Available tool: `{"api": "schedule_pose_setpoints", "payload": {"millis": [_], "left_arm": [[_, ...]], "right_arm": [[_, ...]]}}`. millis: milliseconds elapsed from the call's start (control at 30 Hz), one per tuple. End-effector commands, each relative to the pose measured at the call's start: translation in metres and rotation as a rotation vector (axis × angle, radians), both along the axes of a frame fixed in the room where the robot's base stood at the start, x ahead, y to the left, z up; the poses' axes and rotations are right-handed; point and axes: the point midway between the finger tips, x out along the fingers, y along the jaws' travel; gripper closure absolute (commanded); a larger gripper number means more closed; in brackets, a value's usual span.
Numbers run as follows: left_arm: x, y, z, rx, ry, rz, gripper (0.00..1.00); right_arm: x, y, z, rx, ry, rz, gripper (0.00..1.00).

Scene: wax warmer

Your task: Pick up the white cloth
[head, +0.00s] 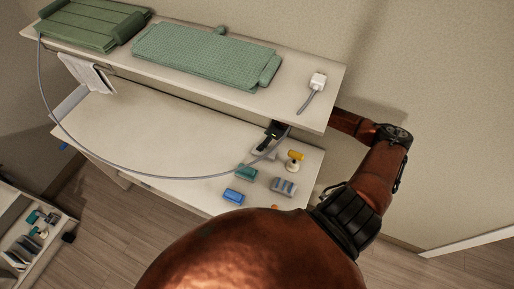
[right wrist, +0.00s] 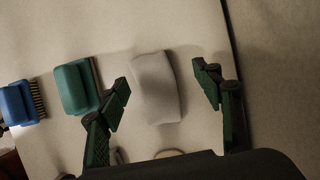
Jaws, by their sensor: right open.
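The white cloth (right wrist: 157,88) is a pale, rounded, folded-looking piece on the lower surface. In the right wrist view it lies between the two spread fingers of my right gripper (right wrist: 163,80), with a gap visible on both sides. In the head view only a bit of the cloth (head: 259,154) shows beside the dark right gripper (head: 273,132), which is under the upper shelf's front edge. My right gripper is open and holds nothing. My left gripper is not in view.
A green block-like brush (right wrist: 76,86) and a blue brush (right wrist: 20,103) lie left of the cloth. A striped item (head: 284,187) and a yellow-topped item (head: 295,158) stand nearby. The upper shelf (head: 310,110) overhangs. A grey cable (head: 130,172) loops across. The lower surface's left part is clear.

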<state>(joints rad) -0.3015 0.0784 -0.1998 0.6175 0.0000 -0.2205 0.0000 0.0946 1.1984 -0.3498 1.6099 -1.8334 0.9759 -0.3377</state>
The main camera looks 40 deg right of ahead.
Motion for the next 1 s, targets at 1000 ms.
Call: {"api": "schedule_pose_setpoints", "payload": {"millis": [1000], "left_arm": [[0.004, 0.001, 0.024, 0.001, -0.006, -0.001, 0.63]], "right_arm": [[0.019, 0.02, -0.06, 0.004, -0.001, -0.001, 0.52]]}}
